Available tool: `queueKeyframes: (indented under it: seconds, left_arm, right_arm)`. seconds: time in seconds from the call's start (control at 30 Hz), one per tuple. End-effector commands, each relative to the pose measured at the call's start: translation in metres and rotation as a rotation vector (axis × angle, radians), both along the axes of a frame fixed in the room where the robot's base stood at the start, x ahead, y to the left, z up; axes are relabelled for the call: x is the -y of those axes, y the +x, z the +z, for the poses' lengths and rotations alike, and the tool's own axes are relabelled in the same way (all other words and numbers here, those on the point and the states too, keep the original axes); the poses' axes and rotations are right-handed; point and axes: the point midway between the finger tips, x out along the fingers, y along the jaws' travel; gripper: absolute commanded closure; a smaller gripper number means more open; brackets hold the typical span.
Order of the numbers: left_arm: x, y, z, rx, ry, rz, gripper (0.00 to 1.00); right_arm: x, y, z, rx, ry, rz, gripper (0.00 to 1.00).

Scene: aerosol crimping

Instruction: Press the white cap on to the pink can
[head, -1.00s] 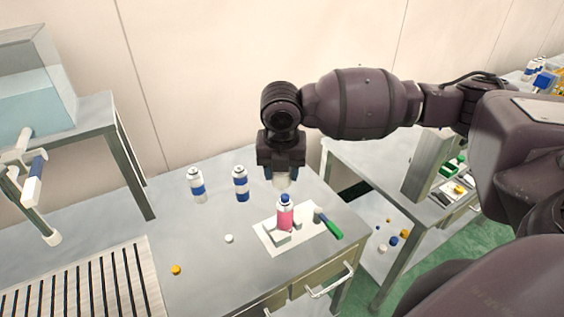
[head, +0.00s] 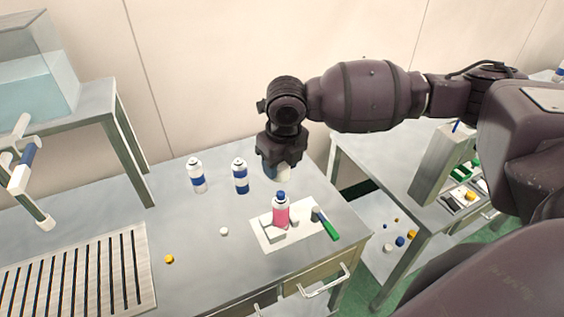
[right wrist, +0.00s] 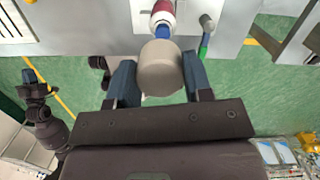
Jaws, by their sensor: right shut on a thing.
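The pink can (head: 281,214) stands upright on a white board (head: 262,238), with white blocks (head: 272,231) around its base and a blue top piece. My right gripper (head: 281,171) is shut on a white cap (head: 285,173), above and slightly behind the can in the head view, apart from it. In the right wrist view the cap (right wrist: 162,69) sits between the two fingers (right wrist: 160,83) and covers part of the view. The pink can (right wrist: 163,10) shows beyond it with its blue top (right wrist: 163,30).
Two white-and-blue cans (head: 197,177) (head: 240,178) stand behind and left. A loose white cap (head: 224,231) and a yellow cap (head: 169,259) lie on the bench. A green-handled tool (head: 329,229) lies right of the can. A slatted rack (head: 75,275) is front left.

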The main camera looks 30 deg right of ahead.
Motion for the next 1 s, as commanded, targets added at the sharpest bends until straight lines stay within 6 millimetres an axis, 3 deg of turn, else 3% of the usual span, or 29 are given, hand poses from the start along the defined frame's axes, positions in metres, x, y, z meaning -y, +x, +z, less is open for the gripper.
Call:
queueKeyframes:
  seconds: [0.37,0.67,0.8,1.0]
  left_arm:
    - [0.002,0.001,0.001,0.003,-0.004,0.0,1.0]
    - [0.004,0.009,-0.017,0.027,-0.005,-0.003,1.0]
    - [0.005,0.013,-0.006,0.039,-0.005,-0.006,1.0]
    - [0.004,0.012,-0.006,0.037,-0.005,-0.005,1.0]
  right_arm:
    - [0.0,-0.001,-0.021,-0.002,0.0,-0.001,0.75]
    - [0.0,0.0,-0.049,-0.001,-0.001,-0.002,0.75]
    - [0.0,-0.001,-0.056,-0.004,0.0,-0.003,0.75]
    - [0.0,-0.001,-0.07,-0.003,0.0,-0.002,0.75]
